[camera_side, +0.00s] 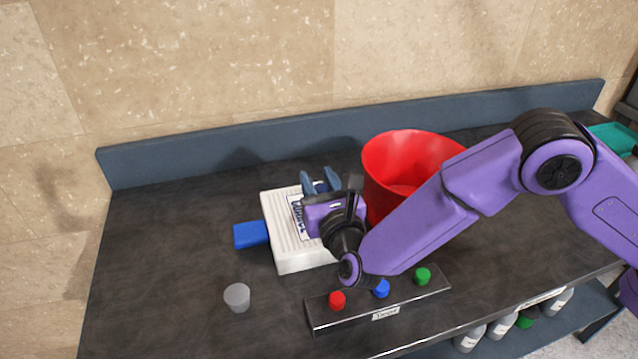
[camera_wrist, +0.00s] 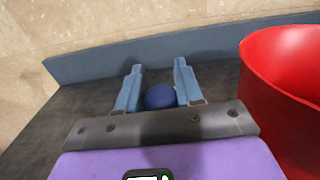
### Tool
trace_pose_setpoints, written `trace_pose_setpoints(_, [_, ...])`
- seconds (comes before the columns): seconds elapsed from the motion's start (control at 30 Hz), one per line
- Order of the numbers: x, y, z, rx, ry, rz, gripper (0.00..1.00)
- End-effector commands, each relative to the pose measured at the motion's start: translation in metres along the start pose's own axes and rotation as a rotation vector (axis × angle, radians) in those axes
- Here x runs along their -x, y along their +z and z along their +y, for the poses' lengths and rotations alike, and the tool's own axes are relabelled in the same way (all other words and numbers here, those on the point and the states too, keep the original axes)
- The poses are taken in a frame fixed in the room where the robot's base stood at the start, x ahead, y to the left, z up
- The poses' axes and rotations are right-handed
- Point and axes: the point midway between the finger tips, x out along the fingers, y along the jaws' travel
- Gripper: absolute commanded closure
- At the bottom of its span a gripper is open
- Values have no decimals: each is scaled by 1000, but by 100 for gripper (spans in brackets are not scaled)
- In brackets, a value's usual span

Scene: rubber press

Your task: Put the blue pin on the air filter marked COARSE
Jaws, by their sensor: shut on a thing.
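My gripper (camera_side: 321,186) is over the far right part of a white ribbed air filter (camera_side: 305,258) in the side view, its fingers tipped toward the back wall. In the wrist view the fingers (camera_wrist: 159,88) are closed on a dark blue round thing (camera_wrist: 160,97). I cannot tell for sure that it is a pin, and the side view does not show it clearly. The filter has a printed label (camera_side: 297,217), partly covered by my gripper, so I cannot read it in full. A blue pin (camera_side: 381,288) stands on a dark rack (camera_side: 322,318) at the front.
A red pin (camera_side: 337,300) and a green pin (camera_side: 423,276) stand on the rack. A red bin (camera_side: 390,150) is close right of my gripper. A blue block (camera_side: 250,234) touches the filter's left side. A grey cup-like piece (camera_side: 237,297) stands front left. The back left is clear.

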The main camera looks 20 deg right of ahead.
Motion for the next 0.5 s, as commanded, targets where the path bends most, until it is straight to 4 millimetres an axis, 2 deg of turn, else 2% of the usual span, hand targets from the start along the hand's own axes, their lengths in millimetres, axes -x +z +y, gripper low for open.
trace_pose_setpoints(0.1, [0, -6, 0, -2, 0, -2, 99])
trace_pose_setpoints(0.47, [0, -9, 0, -1, -1, -2, 99])
trace_pose_setpoints(0.5, [0, -9, -1, -1, -1, -1, 58])
